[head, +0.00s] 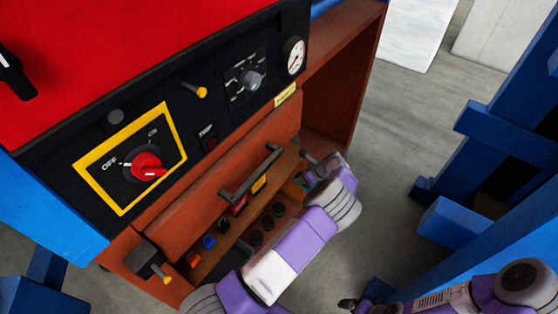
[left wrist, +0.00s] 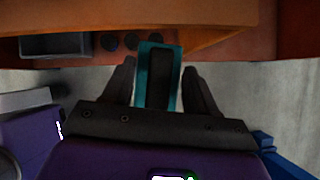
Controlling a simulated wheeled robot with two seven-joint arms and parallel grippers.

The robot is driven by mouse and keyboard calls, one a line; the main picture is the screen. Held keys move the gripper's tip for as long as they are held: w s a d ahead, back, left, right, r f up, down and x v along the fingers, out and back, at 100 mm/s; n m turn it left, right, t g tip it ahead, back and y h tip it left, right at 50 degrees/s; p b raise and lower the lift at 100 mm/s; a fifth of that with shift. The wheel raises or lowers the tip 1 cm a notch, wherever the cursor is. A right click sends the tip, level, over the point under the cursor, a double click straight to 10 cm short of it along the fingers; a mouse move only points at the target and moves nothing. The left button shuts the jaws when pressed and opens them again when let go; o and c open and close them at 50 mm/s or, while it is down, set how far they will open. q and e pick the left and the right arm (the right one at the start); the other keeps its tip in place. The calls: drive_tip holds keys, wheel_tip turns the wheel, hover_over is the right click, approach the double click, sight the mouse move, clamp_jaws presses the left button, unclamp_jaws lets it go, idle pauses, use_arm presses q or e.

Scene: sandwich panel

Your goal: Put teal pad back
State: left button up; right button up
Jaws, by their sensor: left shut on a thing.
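The teal pad (left wrist: 172,82), teal at its edges with a dark middle, stands between the two dark fingers of my left gripper (left wrist: 160,85) in the left wrist view. The gripper is shut on it. In the head view my left gripper (head: 312,176) is at the right end of an open orange drawer (head: 222,236) under the black panel. Only a small teal patch shows there, mostly hidden by the gripper. My right gripper (head: 350,303) is at the bottom edge, away from the drawer, and its jaw opening is unclear.
The drawer holds several dark round knobs and coloured pieces, with a dark handle bar (head: 250,172) above. The panel carries a red rotary switch (head: 147,167) and a gauge (head: 294,56). A grey compartment (left wrist: 55,45) shows left of the pad. Blue frames (head: 480,225) stand at right.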

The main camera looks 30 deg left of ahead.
use_arm(q)
drive_tip(key=w+a+b, duration=0.1)
drive_tip(key=a, duration=0.2)
drive_tip(key=w+a, duration=0.1)
drive_tip(key=a, duration=0.3)
drive_tip(key=w+a+b, duration=0.1)
drive_tip(key=a, duration=0.3)
drive_tip(key=shift+w+f+b, duration=0.1)
drive_tip(key=shift+b, duration=0.25)
drive_tip(key=a, duration=0.1)
drive_tip(key=w+a+b, duration=0.1)
drive_tip(key=a, duration=0.1)
drive_tip(key=shift+a+f, duration=0.1)
drive_tip(key=shift+f, duration=0.1)
drive_tip(key=shift+a+f+b, duration=0.15)
drive_tip(key=shift+f+b, duration=0.15)
drive_tip(key=shift+b, duration=0.05)
drive_tip(key=shift+c, duration=0.4)
drive_tip(key=o, duration=1)
